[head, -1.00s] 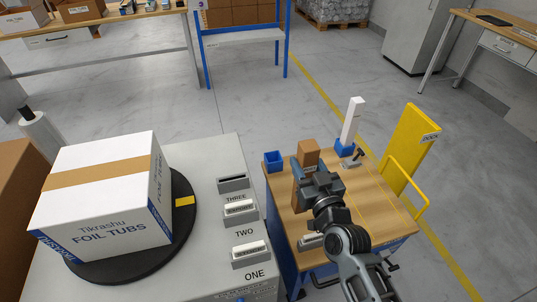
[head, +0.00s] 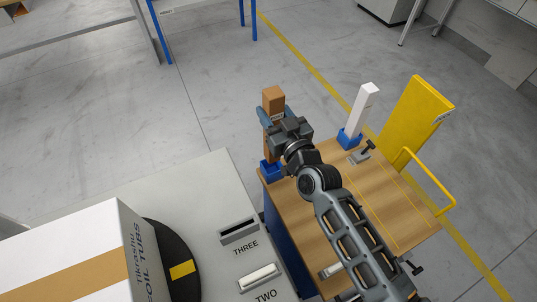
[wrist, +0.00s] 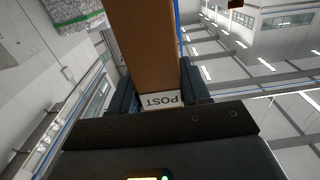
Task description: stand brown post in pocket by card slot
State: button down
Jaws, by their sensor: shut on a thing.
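The brown post (head: 273,97) is upright in my gripper (head: 274,118), at the far left corner of the wooden cart top. In the wrist view the post (wrist: 143,45) runs between the two fingers, with a white POST label (wrist: 162,100) near the palm. The blue pocket (head: 271,171) is directly below the post. The post's lower end meets the pocket's opening in the picture; I cannot tell whether it is inside or just above. The card slot THREE (head: 239,231) is on the grey console to the left of the cart.
A white post (head: 362,107) stands in another blue pocket (head: 349,139) at the cart's far right. A small dark-handled clamp (head: 361,155) is beside it. A yellow panel (head: 416,112) and rail border the right side. A white carton (head: 75,255) sits on the console's black turntable.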

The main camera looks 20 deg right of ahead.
notch_tip(320, 180, down, 9)
jog(key=b, duration=0.6)
jog(key=shift+f, duration=0.15)
jog(key=shift+f, duration=0.15)
jog(key=c, duration=0.5)
grip_release()
jog(key=s, duration=1.2)
jog(key=shift+r, duration=0.2)
